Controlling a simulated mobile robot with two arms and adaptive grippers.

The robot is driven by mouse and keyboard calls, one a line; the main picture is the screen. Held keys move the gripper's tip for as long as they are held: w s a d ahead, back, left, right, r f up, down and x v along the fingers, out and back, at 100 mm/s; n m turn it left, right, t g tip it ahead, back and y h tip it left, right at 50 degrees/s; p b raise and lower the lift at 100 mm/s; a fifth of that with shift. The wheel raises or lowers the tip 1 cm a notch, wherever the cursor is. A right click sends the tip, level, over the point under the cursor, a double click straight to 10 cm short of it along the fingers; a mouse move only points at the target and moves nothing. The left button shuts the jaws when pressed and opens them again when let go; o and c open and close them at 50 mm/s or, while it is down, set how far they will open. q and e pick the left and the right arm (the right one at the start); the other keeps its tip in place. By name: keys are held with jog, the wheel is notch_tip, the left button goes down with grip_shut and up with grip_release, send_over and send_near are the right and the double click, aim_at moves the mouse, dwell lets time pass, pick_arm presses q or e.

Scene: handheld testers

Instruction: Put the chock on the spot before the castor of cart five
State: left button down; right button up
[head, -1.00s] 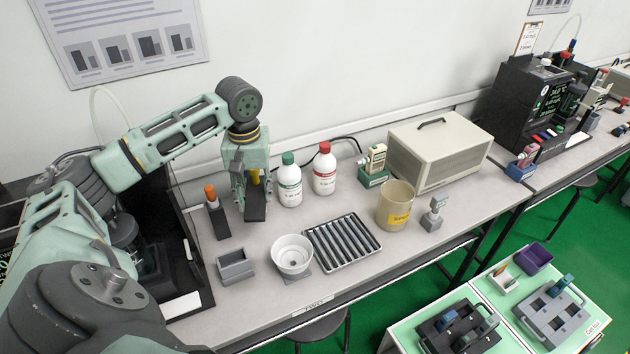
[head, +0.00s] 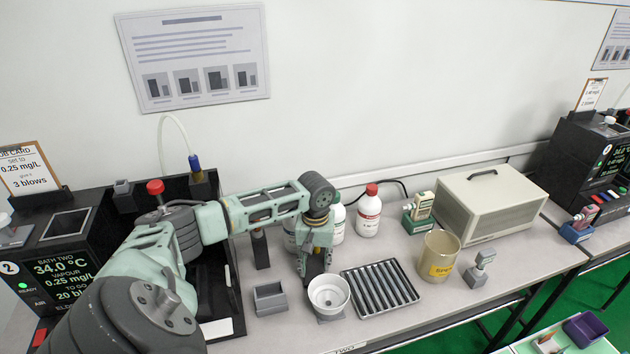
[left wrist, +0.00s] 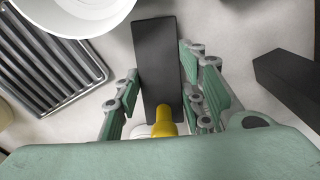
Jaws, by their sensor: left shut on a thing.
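My left gripper (head: 314,268) is shut on a dark block with a yellow knob (left wrist: 159,65), which looks like a chock. It holds the block over the bench, just behind the white bowl (head: 328,294). In the left wrist view the yellow knob is between the fingers and the dark slab extends away toward the bowl. Whether the block clears the bench is hard to tell. A second dark block (head: 261,250) stands left of the gripper. A corner of a green-topped cart (head: 560,338) shows at lower right; its number, castors and floor spot are not in view. My right gripper is not in view.
A slatted tray (head: 380,288), grey box (head: 270,298), beaker (head: 440,256) and small stand (head: 479,272) line the front of the bench. A red-capped bottle (head: 368,214) and beige case (head: 490,205) stand behind. Green floor shows at right.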

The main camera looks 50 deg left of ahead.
pick_arm(q)
jog(key=shift+f, duration=0.55)
jog(key=shift+s, duration=0.1)
jog(key=c, duration=1.1)
grip_release()
jog(key=shift+f, duration=0.15)
